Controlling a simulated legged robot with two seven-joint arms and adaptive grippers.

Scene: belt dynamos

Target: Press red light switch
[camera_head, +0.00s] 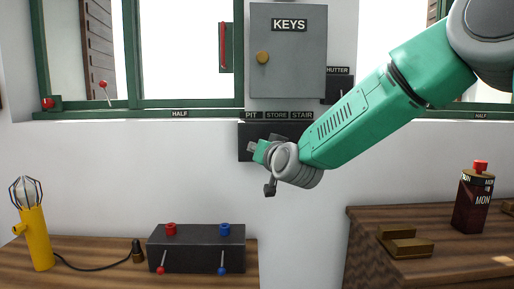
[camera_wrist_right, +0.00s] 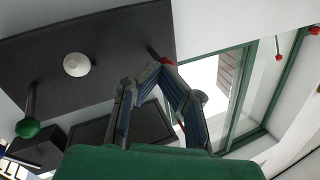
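A dark switch panel (camera_head: 246,146) is on the wall under the labels PIT, STORE and STAIR; my right gripper and arm hide much of it. In the right wrist view the dark panel (camera_wrist_right: 110,30) bears a white knob (camera_wrist_right: 77,64), a green knob (camera_wrist_right: 28,128) on a stem, and a dark stem with a red tip (camera_wrist_right: 167,61). My right gripper (camera_wrist_right: 157,72) has its fingertips together, empty, right by that red-tipped switch; I cannot tell whether they touch. In the head view my right gripper (camera_head: 262,158) is in front of the panel. My left gripper is out of view.
A grey KEYS cabinet (camera_head: 288,62) hangs above the panel. Below, a black box (camera_head: 197,249) with red and blue knobs and levers stands on a wooden bench, beside a yellow lamp (camera_head: 35,238). A dark red can (camera_head: 473,202) stands on the right bench.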

